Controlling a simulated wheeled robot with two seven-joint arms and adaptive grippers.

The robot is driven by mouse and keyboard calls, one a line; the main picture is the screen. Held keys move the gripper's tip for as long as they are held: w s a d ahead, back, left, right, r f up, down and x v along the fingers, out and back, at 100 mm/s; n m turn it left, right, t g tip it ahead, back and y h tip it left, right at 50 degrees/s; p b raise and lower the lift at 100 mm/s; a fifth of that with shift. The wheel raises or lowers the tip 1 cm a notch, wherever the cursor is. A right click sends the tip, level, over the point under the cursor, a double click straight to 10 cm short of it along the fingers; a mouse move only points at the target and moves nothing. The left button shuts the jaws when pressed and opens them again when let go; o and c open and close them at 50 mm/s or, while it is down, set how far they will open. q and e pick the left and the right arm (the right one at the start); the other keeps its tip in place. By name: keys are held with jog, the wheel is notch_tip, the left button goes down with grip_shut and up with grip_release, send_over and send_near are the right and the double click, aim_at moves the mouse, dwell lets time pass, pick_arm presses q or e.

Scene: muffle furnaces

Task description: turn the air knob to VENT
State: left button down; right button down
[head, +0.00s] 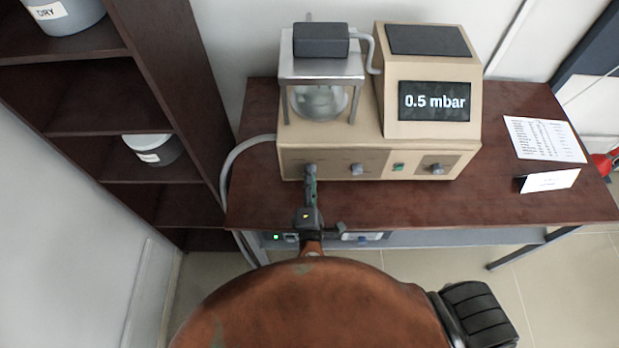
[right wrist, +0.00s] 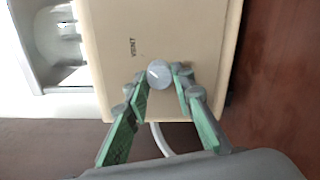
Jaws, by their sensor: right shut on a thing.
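The beige vacuum unit (head: 330,160) stands on the table with a row of controls along its front. The air knob (right wrist: 159,73) is a round grey knob with a pale pointer mark, and the printed word VENT (right wrist: 133,47) is beside it. In the head view the knob is at the left end of the front panel, mostly hidden by my gripper. My right gripper (head: 310,178) reaches up to it, and in the right wrist view its green-padded fingers (right wrist: 160,77) are closed around the knob's two sides. My left gripper is not in view.
The unit's display (head: 434,101) reads 0.5 mbar. Other knobs (head: 357,169) (head: 437,168) and a green switch (head: 398,167) lie to the right along the panel. A glass vessel (head: 318,102) sits under a metal frame. A dark shelf (head: 185,80) stands left; papers (head: 543,139) lie right.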

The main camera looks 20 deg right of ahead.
jog(key=shift+m, duration=0.4)
jog(key=c, duration=1.7)
grip_release()
jog(key=shift+o, duration=0.2)
jog(key=v, duration=0.7)
jog(key=shift+s, duration=0.3)
jog(key=shift+a, duration=0.15)
